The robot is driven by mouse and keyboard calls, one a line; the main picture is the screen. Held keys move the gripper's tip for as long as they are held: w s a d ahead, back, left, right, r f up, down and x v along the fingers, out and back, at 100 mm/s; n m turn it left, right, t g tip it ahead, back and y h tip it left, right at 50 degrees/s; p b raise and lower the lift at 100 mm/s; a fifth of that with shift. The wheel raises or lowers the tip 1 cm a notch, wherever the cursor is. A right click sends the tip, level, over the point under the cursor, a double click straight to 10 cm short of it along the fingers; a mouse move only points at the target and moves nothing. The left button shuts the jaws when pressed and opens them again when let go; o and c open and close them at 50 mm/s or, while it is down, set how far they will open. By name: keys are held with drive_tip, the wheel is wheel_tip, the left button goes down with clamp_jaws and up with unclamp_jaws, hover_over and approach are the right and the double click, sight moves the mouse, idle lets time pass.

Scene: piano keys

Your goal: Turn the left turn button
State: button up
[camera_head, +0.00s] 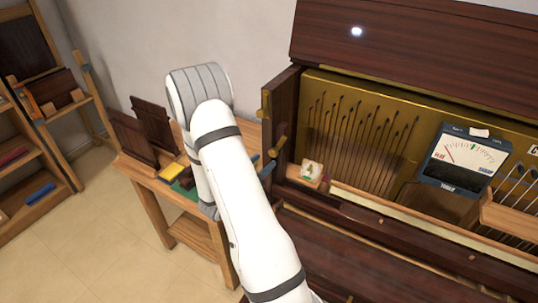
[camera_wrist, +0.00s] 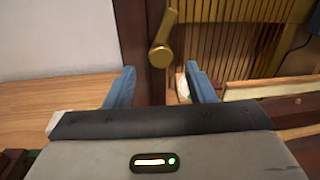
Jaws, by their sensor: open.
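The left turn button (camera_wrist: 164,38) is a brass bar in the wrist view, on the dark wooden left post of the piano. It stands tilted, its thick lower end down and slightly left. In the head view a brass piece (camera_head: 277,146) on the piano's left side appears to be this button. My gripper (camera_wrist: 160,78) is open, with two blue fingers spread wide. In the wrist view the button's lower end shows between and just beyond the fingertips. I see no clear contact. In the head view my arm hides most of the gripper; blue fingertips show beside the post.
The open piano (camera_head: 385,110) has strings inside and a meter (camera_head: 463,160) at right. A small white item (camera_head: 312,170) sits on the piano ledge near the gripper. A wooden table (camera_head: 150,180) with dark panels stands at left. A shelf (camera_head: 30,150) is further left.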

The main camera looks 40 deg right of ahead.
sight(272, 154)
drive_tip(key=shift+p+x, duration=0.5)
drive_tip(key=shift+x, duration=1.75)
drive_tip(key=shift+c, duration=0.3)
